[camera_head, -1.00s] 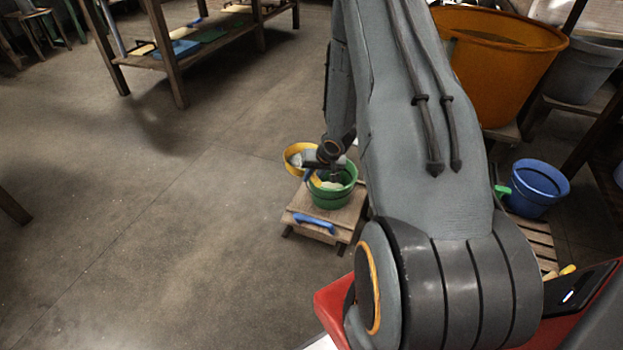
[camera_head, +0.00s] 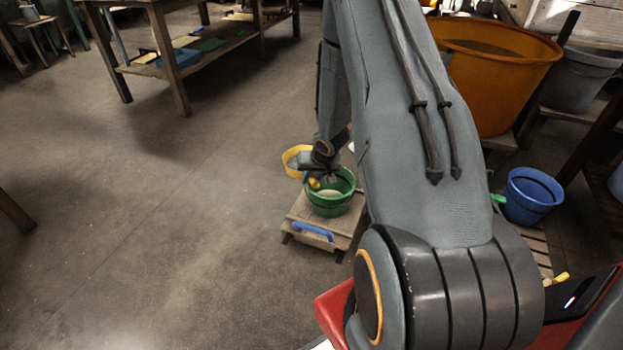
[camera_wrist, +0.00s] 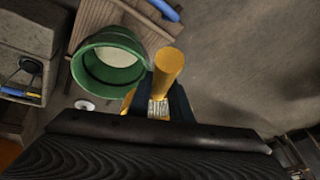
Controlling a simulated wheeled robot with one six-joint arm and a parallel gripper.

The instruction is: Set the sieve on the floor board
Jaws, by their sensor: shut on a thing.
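The sieve (camera_head: 290,157) shows as a yellow round rim left of my gripper, above and beside the green bucket. My gripper (camera_wrist: 158,106) is shut on its yellow handle (camera_wrist: 169,68) in the wrist view, where the end of the handle points up the picture. My gripper and wrist hide part of the sieve in the head view. The green bucket (camera_head: 328,204), with pale contents, stands on a low wooden board (camera_head: 345,225) on short feet; it also shows in the wrist view (camera_wrist: 84,75). I cannot tell whether the sieve touches the bucket.
A blue handle (camera_head: 312,230) lies at the board's front edge. A blue bucket (camera_head: 530,195) stands near a slatted board (camera_head: 538,247) at the right. A large orange tub (camera_head: 490,85) stands behind. A table (camera_head: 160,30) is at the back left.

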